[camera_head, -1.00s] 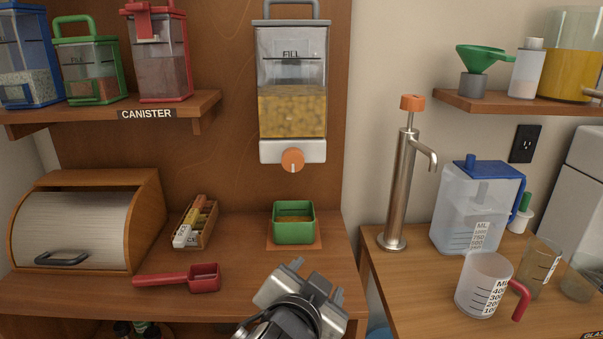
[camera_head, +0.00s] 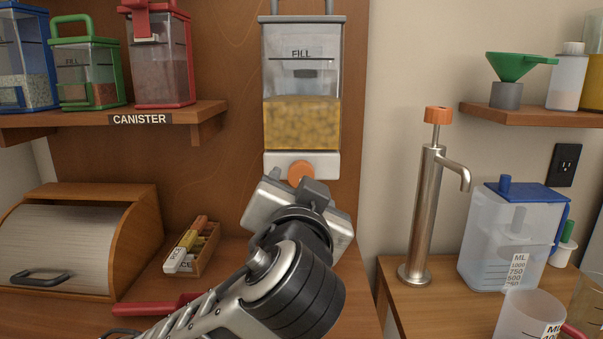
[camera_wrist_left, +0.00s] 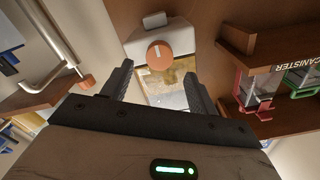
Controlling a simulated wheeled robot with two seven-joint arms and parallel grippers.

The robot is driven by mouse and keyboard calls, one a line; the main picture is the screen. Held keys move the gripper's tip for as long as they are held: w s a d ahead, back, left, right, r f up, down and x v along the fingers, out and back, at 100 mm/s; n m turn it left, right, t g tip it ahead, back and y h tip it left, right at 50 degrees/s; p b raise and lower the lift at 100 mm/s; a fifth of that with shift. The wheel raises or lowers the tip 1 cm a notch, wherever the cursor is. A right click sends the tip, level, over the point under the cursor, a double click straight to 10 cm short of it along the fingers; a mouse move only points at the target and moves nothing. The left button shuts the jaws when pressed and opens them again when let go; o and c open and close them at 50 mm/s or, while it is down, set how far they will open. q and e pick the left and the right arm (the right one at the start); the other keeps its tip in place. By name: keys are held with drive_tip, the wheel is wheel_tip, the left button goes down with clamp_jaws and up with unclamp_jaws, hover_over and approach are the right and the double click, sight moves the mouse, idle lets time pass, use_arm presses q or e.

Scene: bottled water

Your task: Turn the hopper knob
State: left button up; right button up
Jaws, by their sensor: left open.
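The clear hopper (camera_head: 302,75) with yellow-brown contents hangs on the wooden back panel. Its round orange knob (camera_head: 300,171) sits on the white base and is partly hidden by my left gripper. My left gripper (camera_head: 297,186) is raised just below and in front of the knob. In the left wrist view the knob (camera_wrist_left: 160,54) shows beyond the open fingers (camera_wrist_left: 158,85), roughly centred between them, with a white pointer mark. The fingers appear apart from the knob. The green box under the hopper is hidden behind my arm. My right gripper is not in view.
The canister shelf (camera_head: 110,121) juts out at the left, holding several canisters. A bread box (camera_head: 75,240), a small tray of packets (camera_head: 193,250) and a red scoop (camera_head: 160,306) are on the counter. The metal pump tap (camera_head: 426,215) stands to the right.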

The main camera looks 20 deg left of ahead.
sight(301, 176)
use_arm(q)
drive_tip(key=x, duration=0.7)
drive_tip(key=shift+w, duration=0.1)
drive_tip(key=c, duration=1)
